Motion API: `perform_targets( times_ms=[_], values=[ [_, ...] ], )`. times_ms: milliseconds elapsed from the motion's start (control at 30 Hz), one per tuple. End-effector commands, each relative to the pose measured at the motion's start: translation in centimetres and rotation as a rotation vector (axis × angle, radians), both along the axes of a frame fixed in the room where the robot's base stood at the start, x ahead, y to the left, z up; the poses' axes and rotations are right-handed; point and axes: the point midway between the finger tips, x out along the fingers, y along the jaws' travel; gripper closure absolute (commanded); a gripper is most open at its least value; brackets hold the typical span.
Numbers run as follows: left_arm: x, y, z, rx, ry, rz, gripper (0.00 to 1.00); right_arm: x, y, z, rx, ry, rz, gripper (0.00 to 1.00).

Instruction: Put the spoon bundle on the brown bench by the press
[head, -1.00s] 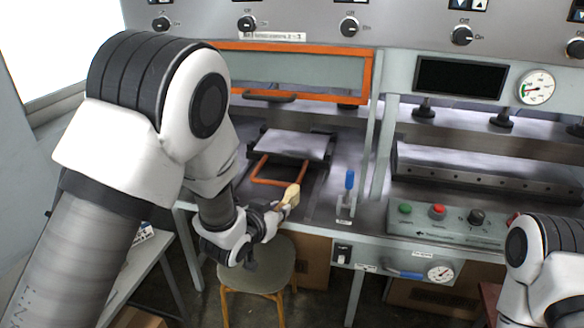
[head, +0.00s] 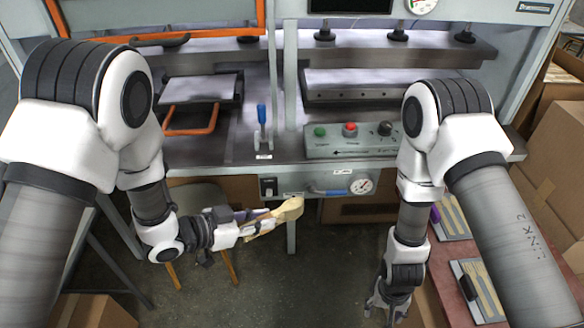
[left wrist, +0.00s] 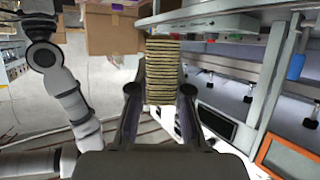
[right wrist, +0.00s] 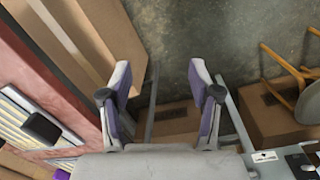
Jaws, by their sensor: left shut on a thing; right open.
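The spoon bundle (head: 288,211) is pale wood. My left gripper (head: 258,221) is shut on it and holds it in the air in front of the press table. In the left wrist view the bundle (left wrist: 163,70) is a stack of thin light layers between the fingers. The brown bench (head: 441,258) is reddish-brown and stands at the lower right of the head view, partly behind my right arm. My right gripper (head: 381,306) is open and empty, low over the floor just left of the bench. The right wrist view shows its fingers (right wrist: 160,85) apart.
Trays with spoons (head: 454,216) (head: 487,287) lie on the bench. The press table (head: 215,150) carries a control box (head: 350,140) and a blue-handled lever (head: 262,125). A stool (head: 196,199) stands below my left arm. Cardboard boxes (head: 555,150) are stacked at the far right.

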Motion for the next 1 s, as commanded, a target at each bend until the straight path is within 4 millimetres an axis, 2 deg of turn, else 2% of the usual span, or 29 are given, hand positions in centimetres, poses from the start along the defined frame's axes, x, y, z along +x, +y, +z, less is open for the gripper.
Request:
perform_targets(
  times_ms=[33,100,167,200,267,300,433,500,600,700,767,867,1000],
  values=[
    [0.0,0.0,0.0,0.0,0.0,0.001,1.0,3.8,0.6,1.4,0.001,-0.013,-0.094,0.37],
    [0.0,0.0,0.0,0.0,0.0,0.001,1.0,8.0,2.0,3.9,0.017,0.002,-0.238,0.37],
    [0.0,0.0,0.0,0.0,0.0,0.001,1.0,11.2,3.4,6.4,0.042,0.017,-0.348,0.37],
    [0.0,0.0,0.0,0.0,0.0,0.001,1.0,13.1,4.5,8.3,0.063,0.028,-0.414,0.37],
    [0.0,0.0,0.0,0.0,-0.001,0.002,1.0,15.5,6.3,11.3,0.098,0.048,-0.504,0.37],
    [0.0,0.0,0.0,0.0,-0.001,0.002,1.0,17.0,7.5,13.4,0.123,0.063,-0.554,0.37],
    [0.0,0.0,0.0,0.0,-0.001,0.002,1.0,20.4,11.5,20.8,0.205,0.123,-0.684,0.37],
    [0.0,0.0,0.0,0.0,0.0,0.002,1.0,21.4,13.4,24.3,0.241,0.157,-0.727,0.37],
    [0.0,0.0,0.0,0.0,0.0,0.002,1.0,22.0,15.4,28.3,0.276,0.198,-0.765,0.37],
    [0.0,0.0,0.0,0.0,0.0,0.002,1.0,22.0,16.5,30.4,0.292,0.226,-0.78,0.37],
    [0.0,0.0,0.0,0.0,0.0,0.002,1.0,22.0,16.8,30.8,0.296,0.233,-0.785,0.37],
    [0.1,0.0,0.0,0.0,0.0,0.002,1.0,21.8,17.1,30.1,0.295,0.239,-0.786,0.37],
    [0.0,0.0,0.0,0.0,0.0,0.002,1.0,21.3,18.0,27.8,0.293,0.24,-0.786,0.37]
  ],
)
